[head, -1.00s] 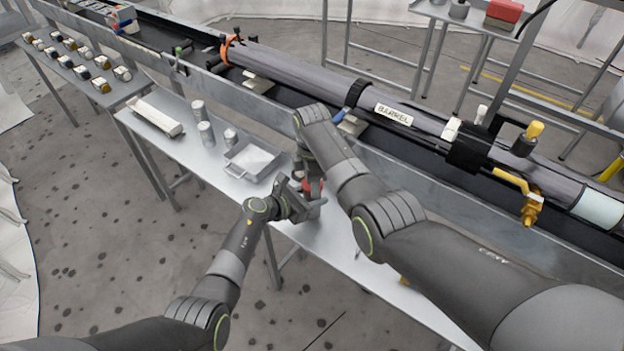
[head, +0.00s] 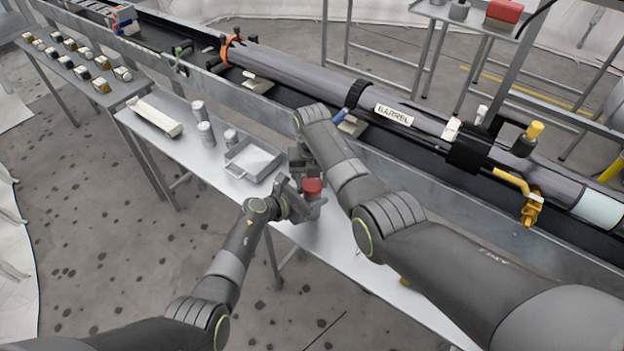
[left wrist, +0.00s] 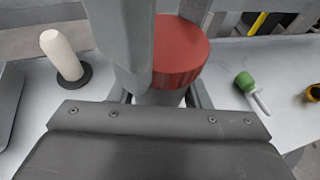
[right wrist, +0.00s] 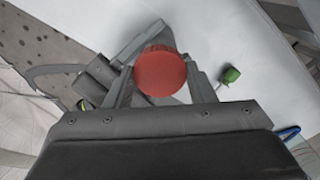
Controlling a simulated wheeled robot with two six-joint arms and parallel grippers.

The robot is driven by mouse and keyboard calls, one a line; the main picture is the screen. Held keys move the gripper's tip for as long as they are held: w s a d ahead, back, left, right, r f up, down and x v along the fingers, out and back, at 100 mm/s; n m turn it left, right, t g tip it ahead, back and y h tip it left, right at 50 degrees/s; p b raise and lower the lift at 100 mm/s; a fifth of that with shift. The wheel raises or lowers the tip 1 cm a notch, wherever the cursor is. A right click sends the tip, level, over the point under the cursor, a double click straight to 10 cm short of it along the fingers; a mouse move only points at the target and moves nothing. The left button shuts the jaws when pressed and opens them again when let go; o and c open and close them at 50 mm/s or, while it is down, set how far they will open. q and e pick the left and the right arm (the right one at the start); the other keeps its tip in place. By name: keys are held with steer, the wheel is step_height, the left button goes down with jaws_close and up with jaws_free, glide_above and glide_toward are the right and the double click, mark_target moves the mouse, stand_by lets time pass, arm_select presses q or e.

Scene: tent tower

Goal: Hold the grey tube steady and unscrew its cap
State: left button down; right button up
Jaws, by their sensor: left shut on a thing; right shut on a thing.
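The grey tube (left wrist: 160,97) is upright under its red cap, mostly hidden by the fingers. The red cap (head: 312,187) sits on the tube's top; it also shows in the left wrist view (left wrist: 181,55) and the right wrist view (right wrist: 161,72). My left gripper (head: 298,203) is shut on the tube's body below the cap. My right gripper (head: 302,172) comes in from above with its fingers on either side of the cap, shut on it. Whether the cap's thread is loose cannot be seen.
A grey tray (head: 253,160) stands left of the grippers, with several grey cylinders (head: 205,133) beyond it. A white standing piece (left wrist: 62,55) and a green-headed item (left wrist: 247,85) flank the tube. The long barrel (head: 310,80) lies behind the bench.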

steer(key=o, duration=1.1)
steer(key=shift+a, duration=0.1)
